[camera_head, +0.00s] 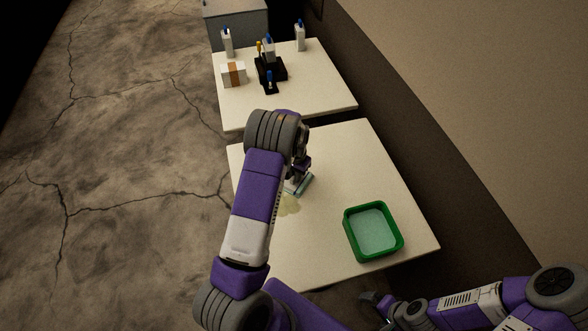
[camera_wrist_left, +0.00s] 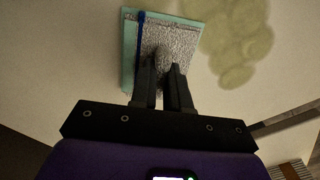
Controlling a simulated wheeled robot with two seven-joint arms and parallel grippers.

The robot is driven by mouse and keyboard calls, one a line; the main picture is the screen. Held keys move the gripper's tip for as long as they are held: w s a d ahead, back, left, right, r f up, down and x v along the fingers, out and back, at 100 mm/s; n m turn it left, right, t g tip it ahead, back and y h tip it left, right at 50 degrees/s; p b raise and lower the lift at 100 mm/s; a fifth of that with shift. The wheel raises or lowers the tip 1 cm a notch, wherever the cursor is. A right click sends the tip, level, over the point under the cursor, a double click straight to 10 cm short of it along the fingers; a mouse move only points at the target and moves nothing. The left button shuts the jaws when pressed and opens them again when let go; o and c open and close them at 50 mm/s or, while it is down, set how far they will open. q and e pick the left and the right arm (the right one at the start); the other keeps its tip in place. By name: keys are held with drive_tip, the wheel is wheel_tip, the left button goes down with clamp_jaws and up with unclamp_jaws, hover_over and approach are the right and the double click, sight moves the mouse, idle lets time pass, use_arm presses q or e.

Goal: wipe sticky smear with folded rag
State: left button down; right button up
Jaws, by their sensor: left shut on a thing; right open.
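The folded rag (camera_wrist_left: 129,52) is a flat pad, teal at its edge with a speckled grey top and a dark blue strip. My left gripper (camera_wrist_left: 164,78) is shut on a raised grey part of it. In the head view the rag (camera_head: 301,186) is on or just above the near table, partly hidden by my left gripper (camera_head: 299,178). The sticky smear (camera_head: 289,205) is a yellowish patch beside the rag, partly behind my left arm. In the wrist view the smear (camera_wrist_left: 236,42) lies just right of the rag. My right gripper (camera_head: 376,303) is open and empty beyond the table's front edge.
A green tray (camera_head: 349,231) with a pale inside stands on the near table (camera_head: 365,150) at the right. A far table (camera_head: 318,97) holds a box with a brown band (camera_head: 233,74), a black holder (camera_head: 279,67) and white bottles. A wall runs along the right.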

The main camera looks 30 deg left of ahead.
sight(297, 192)
use_arm(q)
drive_tip(key=shift+s+d+f+p, duration=0.15)
drive_tip(key=shift+s+d+p, duration=0.35)
drive_tip(key=shift+s+d, duration=1.3)
drive_tip(key=shift+w+d, duration=0.1)
drive_tip(key=shift+d+f, duration=0.1)
drive_tip(key=shift+d, duration=0.05)
drive_tip(key=shift+a, duration=0.2)
drive_tip(key=shift+s, duration=0.4)
drive_tip(key=shift+w+a+b, duration=0.25)
drive_tip(key=shift+a, duration=0.5)
drive_tip(key=shift+w+a+b, duration=0.2)
drive_tip(key=shift+w+a, duration=0.1)
drive_tip(key=shift+a, duration=0.4)
drive_tip(key=shift+w+a+b, duration=0.25)
drive_tip(key=shift+a, duration=0.5)
drive_tip(key=shift+w+a, duration=0.15)
drive_tip(key=shift+a, duration=0.15)
drive_tip(key=shift+r, duration=0.2)
